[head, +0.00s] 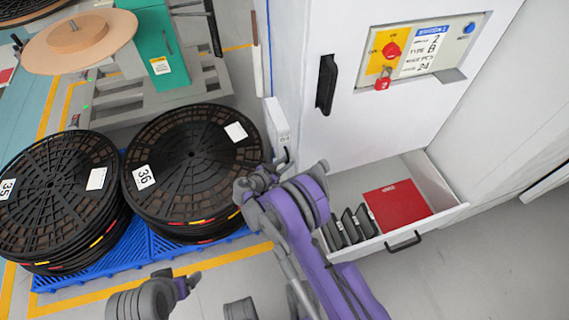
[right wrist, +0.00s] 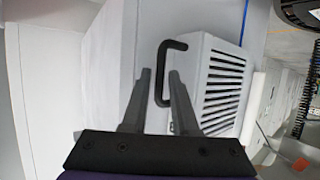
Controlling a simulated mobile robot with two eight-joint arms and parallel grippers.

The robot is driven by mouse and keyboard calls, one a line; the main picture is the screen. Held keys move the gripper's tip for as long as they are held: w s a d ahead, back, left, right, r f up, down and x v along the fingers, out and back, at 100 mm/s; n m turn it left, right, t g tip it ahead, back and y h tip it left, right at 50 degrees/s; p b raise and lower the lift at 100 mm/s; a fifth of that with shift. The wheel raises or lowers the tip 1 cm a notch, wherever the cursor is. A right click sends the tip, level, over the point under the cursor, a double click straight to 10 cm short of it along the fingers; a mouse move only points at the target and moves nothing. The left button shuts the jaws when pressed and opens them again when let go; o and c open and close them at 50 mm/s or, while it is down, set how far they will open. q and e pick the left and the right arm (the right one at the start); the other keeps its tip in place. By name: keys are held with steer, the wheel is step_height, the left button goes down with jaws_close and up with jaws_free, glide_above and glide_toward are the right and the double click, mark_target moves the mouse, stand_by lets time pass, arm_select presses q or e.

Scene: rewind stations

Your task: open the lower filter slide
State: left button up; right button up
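A white box with dark slots (right wrist: 222,85) fills the middle right of the right wrist view. A black bent handle (right wrist: 159,75) stands out from its left side. I take this as the filter slide; whether it is the lower one I cannot tell. My right gripper (right wrist: 159,78) is open, with the handle's long bar between its fingertips in the picture. Contact is not visible. In the head view a white box (head: 277,120) sits on the cabinet's left side, just above my right gripper (head: 258,178). My left gripper (head: 183,284) is low in the head view, its fingers unclear.
The white cabinet (head: 345,125) has a pulled-out bottom drawer (head: 437,190) holding a red flat item (head: 397,205) and black pieces. Stacked black reels (head: 195,160) stand on a blue pallet (head: 110,272) at left. Grey floor is free at lower right.

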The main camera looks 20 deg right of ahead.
jaws_close()
stand_by(1.3)
